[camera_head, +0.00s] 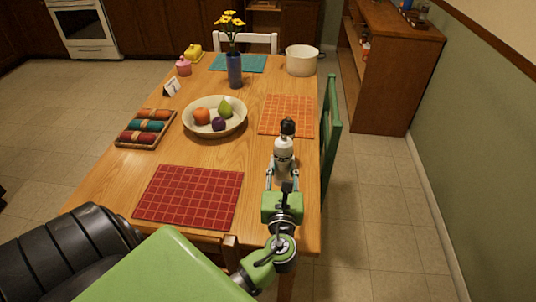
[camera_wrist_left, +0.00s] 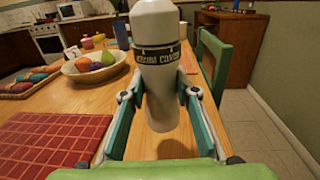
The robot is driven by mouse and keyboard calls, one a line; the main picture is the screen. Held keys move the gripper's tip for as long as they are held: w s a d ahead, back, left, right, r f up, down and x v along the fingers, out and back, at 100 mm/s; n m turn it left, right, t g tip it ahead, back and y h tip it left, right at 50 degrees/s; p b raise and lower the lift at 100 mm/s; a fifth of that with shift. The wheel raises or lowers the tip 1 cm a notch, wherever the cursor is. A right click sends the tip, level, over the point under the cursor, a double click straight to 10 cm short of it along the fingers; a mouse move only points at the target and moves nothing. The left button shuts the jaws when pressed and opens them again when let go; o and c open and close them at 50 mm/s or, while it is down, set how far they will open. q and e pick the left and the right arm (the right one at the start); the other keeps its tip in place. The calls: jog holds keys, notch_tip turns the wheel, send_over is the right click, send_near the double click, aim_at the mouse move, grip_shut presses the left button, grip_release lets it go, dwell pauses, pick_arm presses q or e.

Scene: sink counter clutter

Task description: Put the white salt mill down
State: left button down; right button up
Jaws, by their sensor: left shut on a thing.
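The white salt mill (camera_head: 284,151) with a dark top stands upright between the fingers of my left gripper (camera_head: 283,171), over the right side of the wooden table (camera_head: 258,178). In the left wrist view the mill (camera_wrist_left: 158,85) shows a dark lettered band, and the fingers of my left gripper (camera_wrist_left: 158,100) press on it from both sides. A shadow lies on the wood just below its base. I cannot tell for sure whether the base touches the table. The mill's top is cut off in the wrist view. My right gripper is not in view.
A red placemat (camera_head: 190,194) lies left of the mill and an orange placemat (camera_head: 286,108) beyond it. A fruit bowl (camera_head: 236,128), a tray of rolled cloths (camera_head: 123,142), a flower vase (camera_head: 235,75) and a white pot (camera_head: 301,62) stand farther off.

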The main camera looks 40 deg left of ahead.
pick_arm(q)
jog(key=shift+w+f, duration=0.1)
jog(key=shift+f, duration=0.95)
notch_tip(320, 180, down, 3)
jog(key=shift+f+b, duration=0.15)
jog(key=shift+b, duration=0.35)
jog(key=shift+f, duration=0.3)
jog(key=c, duration=1.6)
grip_release()
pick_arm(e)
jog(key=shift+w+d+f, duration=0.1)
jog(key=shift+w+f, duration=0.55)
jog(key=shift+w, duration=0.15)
